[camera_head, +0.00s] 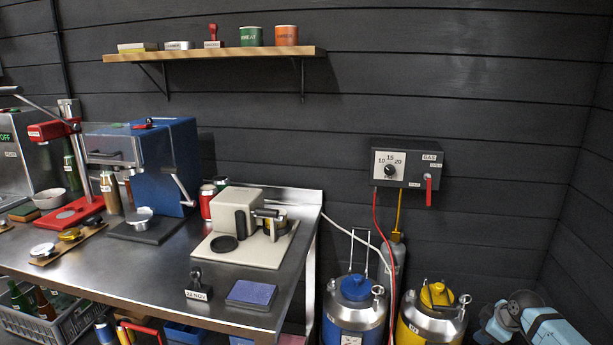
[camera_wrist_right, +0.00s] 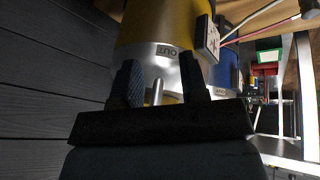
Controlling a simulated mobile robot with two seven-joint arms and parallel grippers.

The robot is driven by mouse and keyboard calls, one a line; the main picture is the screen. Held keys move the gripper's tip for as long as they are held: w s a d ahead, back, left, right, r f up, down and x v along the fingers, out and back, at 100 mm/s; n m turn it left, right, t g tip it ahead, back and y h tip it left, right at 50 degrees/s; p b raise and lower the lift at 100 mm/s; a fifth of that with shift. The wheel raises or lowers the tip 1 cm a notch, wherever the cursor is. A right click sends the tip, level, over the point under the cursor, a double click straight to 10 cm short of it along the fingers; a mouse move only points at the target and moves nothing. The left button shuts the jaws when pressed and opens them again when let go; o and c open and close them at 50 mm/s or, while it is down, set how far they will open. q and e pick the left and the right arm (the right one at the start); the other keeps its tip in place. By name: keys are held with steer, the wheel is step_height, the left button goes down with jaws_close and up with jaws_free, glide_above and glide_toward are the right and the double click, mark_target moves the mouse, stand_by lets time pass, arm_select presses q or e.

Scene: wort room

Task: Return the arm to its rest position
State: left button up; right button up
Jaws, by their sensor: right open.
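My right arm (camera_head: 548,325) shows at the bottom right corner of the head view, its light blue and grey links low beside the yellow-topped keg (camera_head: 430,318). In the right wrist view my right gripper (camera_wrist_right: 163,85) has its two dark fingers spread apart, with nothing held between them. The yellow and silver keg (camera_wrist_right: 155,35) stands just beyond the fingertips there; I cannot tell whether they touch it. My left gripper is in neither view.
A blue-topped keg (camera_head: 354,310) stands left of the yellow one. A red hose (camera_head: 385,240) hangs from the gas box (camera_head: 407,163). The steel bench (camera_head: 130,285) carries machines, a stamp (camera_head: 198,288) and a blue pad (camera_head: 251,293). Dark walls close the right side.

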steer(key=s+a+f+t, duration=0.1)
steer(key=s+a+f, duration=0.35)
steer(key=s, duration=0.45)
steer(key=s+a+f+t, duration=0.1)
steer(key=s+a+f, duration=0.4)
steer(key=s, duration=0.5)
steer(key=s+a+m+t, duration=0.1)
steer(key=s+a, duration=0.3)
steer(key=s, duration=0.7)
steer(key=s+a+r+t+y, duration=0.15)
steer(key=s+a+r, duration=0.25)
steer(key=s, duration=0.4)
steer(key=w+a+r+m+t, duration=0.15)
steer(key=a+m, duration=0.45)
steer(key=a, duration=0.6)
arm_select(q)
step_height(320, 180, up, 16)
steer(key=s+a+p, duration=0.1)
steer(key=p, duration=2.1)
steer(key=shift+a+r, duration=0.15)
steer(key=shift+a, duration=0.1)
arm_select(e)
step_height(320, 180, up, 17)
steer(key=s+d, duration=0.1)
steer(key=d, duration=0.1)
steer(key=shift+s+f, duration=0.15)
steer(key=shift+s, duration=0.25)
